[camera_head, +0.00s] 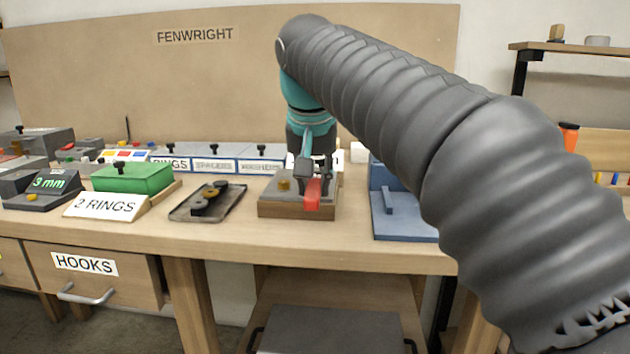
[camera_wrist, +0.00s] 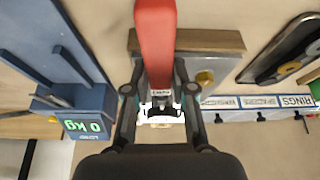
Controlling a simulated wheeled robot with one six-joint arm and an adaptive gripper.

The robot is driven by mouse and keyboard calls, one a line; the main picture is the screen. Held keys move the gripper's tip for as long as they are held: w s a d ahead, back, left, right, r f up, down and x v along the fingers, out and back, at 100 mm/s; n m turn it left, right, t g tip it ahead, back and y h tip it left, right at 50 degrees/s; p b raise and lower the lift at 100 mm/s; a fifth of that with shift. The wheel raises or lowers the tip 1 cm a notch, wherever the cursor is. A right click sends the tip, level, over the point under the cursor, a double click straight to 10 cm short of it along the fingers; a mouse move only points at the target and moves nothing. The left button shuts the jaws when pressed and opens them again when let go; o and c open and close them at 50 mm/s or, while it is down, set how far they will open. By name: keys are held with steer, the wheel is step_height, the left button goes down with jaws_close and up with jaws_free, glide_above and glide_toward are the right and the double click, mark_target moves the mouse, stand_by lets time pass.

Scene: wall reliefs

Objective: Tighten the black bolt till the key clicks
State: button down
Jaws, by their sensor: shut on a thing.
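My gripper (camera_head: 315,172) is shut on a key with a red handle (camera_head: 313,194). The handle points toward the front in the head view, and in the wrist view the red handle (camera_wrist: 155,40) runs up from between the fingers (camera_wrist: 160,92). The key is over a grey block on a wooden base (camera_head: 285,208), which also shows in the wrist view (camera_wrist: 222,40). A brass bolt (camera_head: 284,184) stands on the block's left side, apart from the gripper; it also shows in the wrist view (camera_wrist: 205,78). I cannot see the black bolt; the key and gripper cover that part of the block.
A dark tray (camera_head: 232,206) with black and brass parts lies left of the block. A blue stand (camera_head: 408,228) is to the right; its display (camera_wrist: 83,127) reads 0 kg. Labelled bins (camera_head: 214,165) line the back. A green box (camera_head: 132,178) sits further left.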

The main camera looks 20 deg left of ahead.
steer(key=shift+s+a+m+h, duration=0.2)
steer(key=shift+a+m+h, duration=0.2)
steer(key=shift+a+m, duration=0.85)
stand_by(2.3)
steer(key=shift+d, duration=0.1)
steer(key=shift+w+d+n+y, duration=0.1)
steer(key=shift+d+n+y, duration=0.2)
steer(key=shift+d+n, duration=0.45)
steer(key=shift+r, duration=0.15)
steer(key=shift+r, duration=2.4)
